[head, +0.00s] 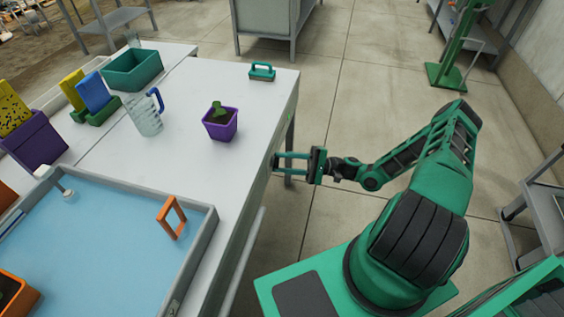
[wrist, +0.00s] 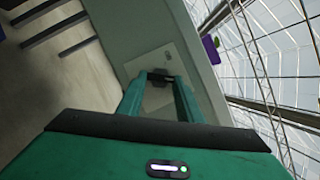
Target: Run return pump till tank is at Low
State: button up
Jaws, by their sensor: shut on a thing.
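My gripper (head: 280,163) is at the right side of the white bench, its two green fingers reaching to the bench's edge. In the wrist view the fingertips (wrist: 160,77) are closed on a small dark switch or knob (wrist: 160,75) on a pale plate (wrist: 190,72) fixed to the bench side. Which way the switch is set cannot be told. A shallow grey-rimmed tank (head: 205,232) with pale blue water stands at the lower left. No level mark on it can be read. The pump itself cannot be made out.
On the bench (head: 255,110) stand a purple pot (head: 221,130) with a plant, a clear jug (head: 146,118) with blue handle, a green tub (head: 133,70) and a green-handled tool (head: 262,73). An orange frame (head: 171,217) stands in the tank.

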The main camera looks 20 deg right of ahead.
jog(key=shift+d+f+m+t, duration=0.15)
jog(key=shift+m+t, duration=0.15)
jog(key=shift+m, duration=0.45)
jog(key=shift+a+f+m+t, duration=0.1)
jog(key=shift+m+t, duration=0.2)
jog(key=shift+m, duration=0.45)
jog(key=o, duration=1.1)
jog(key=v, duration=1)
jog(key=shift+s+d+f, duration=0.1)
jog(key=shift+d+f, duration=0.2)
jog(key=shift+d, duration=0.05)
